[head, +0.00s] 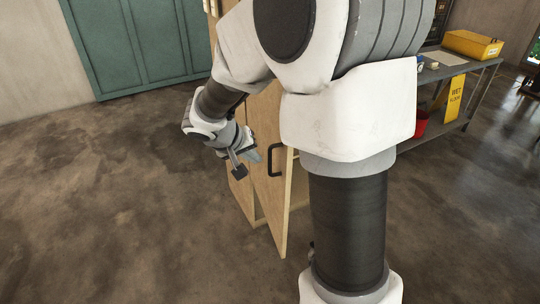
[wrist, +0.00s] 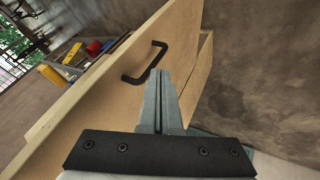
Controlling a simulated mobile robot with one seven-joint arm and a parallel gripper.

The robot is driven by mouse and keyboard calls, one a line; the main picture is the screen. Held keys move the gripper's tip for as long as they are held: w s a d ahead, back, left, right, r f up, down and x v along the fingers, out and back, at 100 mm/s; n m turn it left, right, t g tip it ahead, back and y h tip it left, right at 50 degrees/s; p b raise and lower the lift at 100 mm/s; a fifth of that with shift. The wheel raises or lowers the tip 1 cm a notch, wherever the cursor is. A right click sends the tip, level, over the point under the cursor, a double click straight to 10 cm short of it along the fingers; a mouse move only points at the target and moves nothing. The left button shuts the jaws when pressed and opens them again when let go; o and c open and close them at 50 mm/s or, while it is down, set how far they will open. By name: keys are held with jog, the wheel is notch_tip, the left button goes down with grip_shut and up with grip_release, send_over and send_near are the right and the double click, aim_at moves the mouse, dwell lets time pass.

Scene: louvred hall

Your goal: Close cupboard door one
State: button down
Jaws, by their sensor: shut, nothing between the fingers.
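A light wooden cupboard door (head: 270,190) with a black bar handle (head: 275,160) stands ajar in the head view, swung out from the cupboard body (head: 241,190). In the wrist view the door (wrist: 100,100) fills the middle left, with its handle (wrist: 146,64) at upper centre. My gripper (head: 254,156) is at the door, left of the handle; it also shows in the wrist view (wrist: 160,74). Its fingers are shut and empty, with the tips close to the handle. I cannot tell whether they touch the door. My arm hides much of the cupboard.
A grey workbench (head: 470,70) at the right carries a yellow box (head: 473,44). A red bucket (head: 420,124) and a yellow wet-floor sign (head: 455,98) are by it. Green doors (head: 140,45) stand at the back left. The concrete floor at left is clear.

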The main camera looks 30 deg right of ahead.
aim_at(283, 165)
jog(key=shift+w+d+f+p, duration=0.2)
jog(key=shift+d+f, duration=0.6)
jog(key=shift+d, duration=0.4)
jog(key=shift+w+d+f+p, duration=0.2)
jog(key=shift+d+f, duration=0.65)
jog(key=shift+d, duration=0.35)
jog(key=shift+w+d+f+p, duration=0.1)
jog(key=shift+w+d+f, duration=0.1)
jog(key=shift+d+f, duration=0.8)
jog(key=shift+d+r, duration=0.2)
jog(key=shift+d, duration=0.1)
